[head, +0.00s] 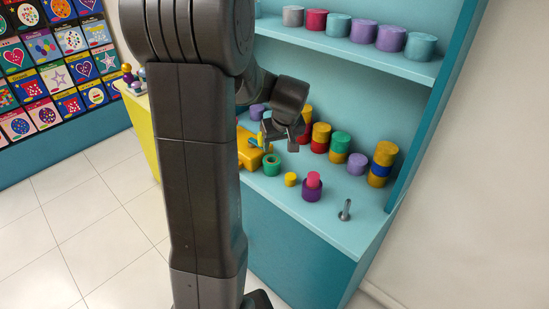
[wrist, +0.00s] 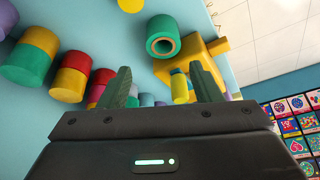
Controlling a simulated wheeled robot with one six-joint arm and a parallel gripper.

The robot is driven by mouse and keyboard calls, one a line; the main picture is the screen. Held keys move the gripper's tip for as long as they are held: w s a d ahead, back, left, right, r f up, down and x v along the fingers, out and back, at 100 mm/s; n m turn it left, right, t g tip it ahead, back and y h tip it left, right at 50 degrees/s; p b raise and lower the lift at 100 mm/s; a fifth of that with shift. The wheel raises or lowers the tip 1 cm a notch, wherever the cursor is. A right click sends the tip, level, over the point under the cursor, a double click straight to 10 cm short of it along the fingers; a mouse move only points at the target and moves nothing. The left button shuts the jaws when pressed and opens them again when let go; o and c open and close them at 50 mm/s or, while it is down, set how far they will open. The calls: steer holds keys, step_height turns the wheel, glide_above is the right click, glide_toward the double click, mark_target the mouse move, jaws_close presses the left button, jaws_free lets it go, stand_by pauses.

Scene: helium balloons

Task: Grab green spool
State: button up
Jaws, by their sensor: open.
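A green spool (head: 271,164) with a tan core lies on the counter of the teal shelf, at the near edge of a yellow device. In the wrist view the green spool (wrist: 156,28) shows its round end and tan hole, beyond the fingertips near the top. My gripper (head: 284,138) is above the counter, just above and to the right of the spool in the head view. In the wrist view my gripper (wrist: 163,78) has its two dark green fingers spread apart, with nothing held between them. The spool is apart from the fingers.
The yellow device (head: 247,152) is beside the spool. Stacked coloured spools (head: 340,146) stand along the back of the counter. A small yellow spool (head: 290,179), a pink-on-purple stack (head: 313,187) and a grey bolt-like piece (head: 345,210) are nearer the front. An upper shelf (head: 400,64) overhangs.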

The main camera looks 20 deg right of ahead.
mark_target(275, 164)
steer(key=x, duration=0.8)
steer(key=shift+a, duration=0.1)
steer(key=shift+p+x, duration=0.7)
steer(key=shift+x, duration=2.05)
steer(key=shift+a, duration=0.15)
steer(key=c, duration=0.8)
